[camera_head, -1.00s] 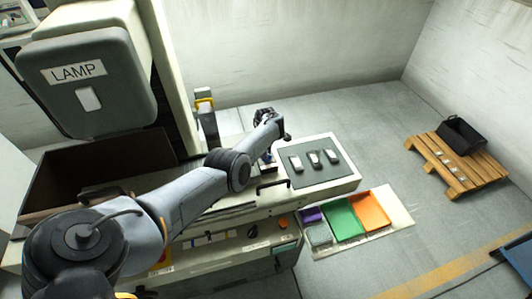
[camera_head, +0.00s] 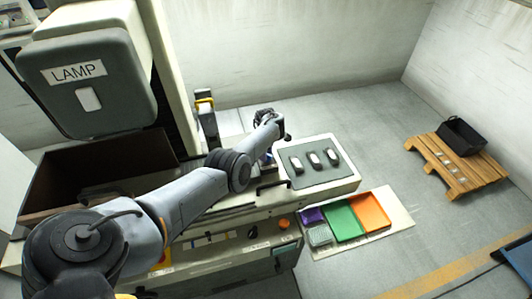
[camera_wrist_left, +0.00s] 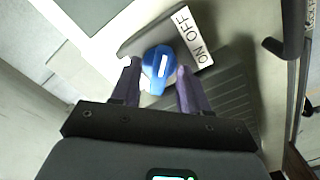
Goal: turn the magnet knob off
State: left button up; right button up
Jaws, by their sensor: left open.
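The magnet knob (camera_wrist_left: 158,68) is blue with a small white mark, seen in the left wrist view on a dark plate. A white label (camera_wrist_left: 192,36) reading OFF and ON sits beside it. My left gripper (camera_wrist_left: 156,72) is open, with one purple-grey finger on each side of the knob. I cannot tell whether the fingers touch it, or which word the mark points at. In the head view my left arm reaches across the machine (camera_head: 340,182), and its wrist hides most of the knob's area. My right gripper is not in view.
A dark pad (camera_head: 316,176) with several small parts lies on the machine top, right of my wrist. Purple (camera_head: 312,215), green (camera_head: 343,219) and orange (camera_head: 369,212) trays are in front. A lamp housing (camera_head: 88,85) stands at left. A pallet (camera_head: 458,163) with a black bin is far right.

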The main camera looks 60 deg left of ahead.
pick_arm(q)
jog(key=shift+r, duration=0.15)
notch_tip(320, 180, up, 10)
jog(key=p, duration=0.3)
jog(key=shift+r+p, duration=0.25)
jog(key=shift+p, duration=0.1)
